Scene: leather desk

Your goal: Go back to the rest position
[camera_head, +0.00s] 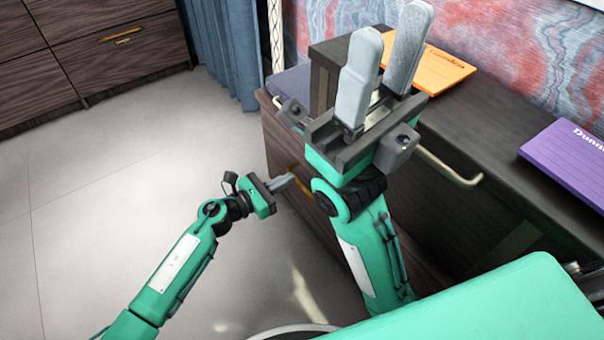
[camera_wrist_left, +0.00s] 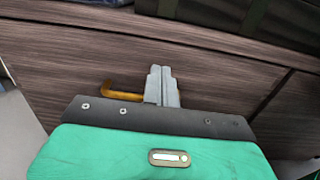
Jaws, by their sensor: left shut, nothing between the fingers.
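My left gripper (camera_head: 287,182) is low, beside the dark wooden desk front (camera_head: 325,225), and points at it. Its two grey fingers are together and empty; they also show in the left wrist view (camera_wrist_left: 162,86). In that view they are in front of a wood panel with a brass-coloured handle (camera_wrist_left: 122,92) just to their left. I cannot tell whether they touch the panel. My right gripper (camera_head: 392,24) is raised close to my head camera, fingers pointing up. Its two fingers stand apart with nothing visible between them.
An orange notepad (camera_head: 437,68) and a purple notepad (camera_head: 572,160) lie on the dark desk top (camera_head: 490,115). A light bar handle (camera_head: 448,168) juts from the desk front. Drawers (camera_head: 115,40) and a blue curtain (camera_head: 222,45) stand behind. The pale floor (camera_head: 120,150) at left is clear.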

